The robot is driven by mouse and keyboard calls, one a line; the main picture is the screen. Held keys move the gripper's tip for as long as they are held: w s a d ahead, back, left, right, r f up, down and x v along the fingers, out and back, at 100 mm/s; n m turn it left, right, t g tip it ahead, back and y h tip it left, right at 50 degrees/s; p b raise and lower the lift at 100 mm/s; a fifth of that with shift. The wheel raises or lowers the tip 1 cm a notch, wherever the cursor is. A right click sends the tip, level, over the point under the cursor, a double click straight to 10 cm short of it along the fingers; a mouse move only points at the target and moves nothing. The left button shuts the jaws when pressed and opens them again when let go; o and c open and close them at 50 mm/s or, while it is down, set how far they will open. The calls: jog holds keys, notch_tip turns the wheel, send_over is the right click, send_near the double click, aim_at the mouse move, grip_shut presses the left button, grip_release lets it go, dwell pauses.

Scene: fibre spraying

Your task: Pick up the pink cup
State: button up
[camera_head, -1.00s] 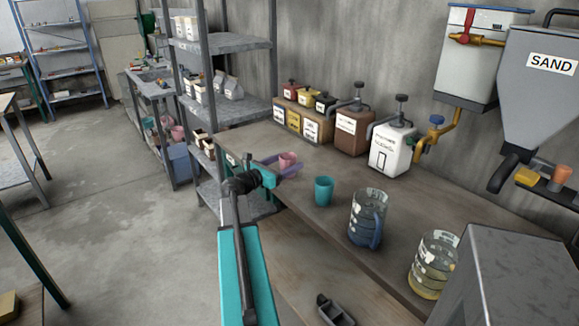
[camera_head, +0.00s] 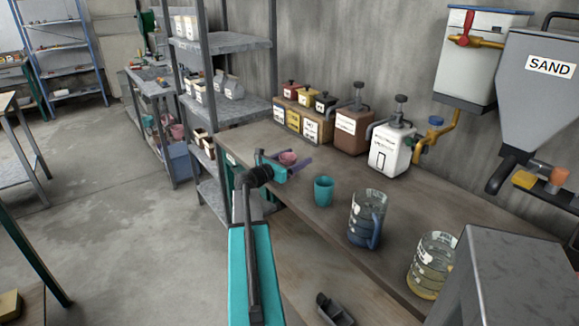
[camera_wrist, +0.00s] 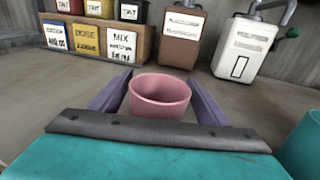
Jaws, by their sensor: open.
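The pink cup (camera_head: 288,158) stands upright on the brown worktop (camera_head: 330,174), near its left end. My gripper (camera_head: 290,161) is at the cup, with the teal palm on the near side. In the wrist view the pink cup (camera_wrist: 160,97) sits between the two purple fingers of my gripper (camera_wrist: 158,92). The fingers are open, one on each side of the cup, with a small gap at the left and little visible gap at the right. The cup's lower part is hidden behind the grey palm edge.
A teal cup (camera_head: 323,191) stands to the right of my gripper, also at the wrist view's right edge. Two clear jugs, one with a blue handle (camera_head: 368,217) and one yellowish (camera_head: 433,264), stand further right. Labelled boxes (camera_head: 304,124) and a white dispenser (camera_head: 391,152) line the wall.

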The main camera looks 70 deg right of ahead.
dwell(0.3)
jog(key=c, duration=1.1)
jog(key=shift+o, duration=0.2)
jog(key=shift+r, duration=0.1)
notch_tip(320, 180, up, 10)
jog(key=shift+b, duration=0.3)
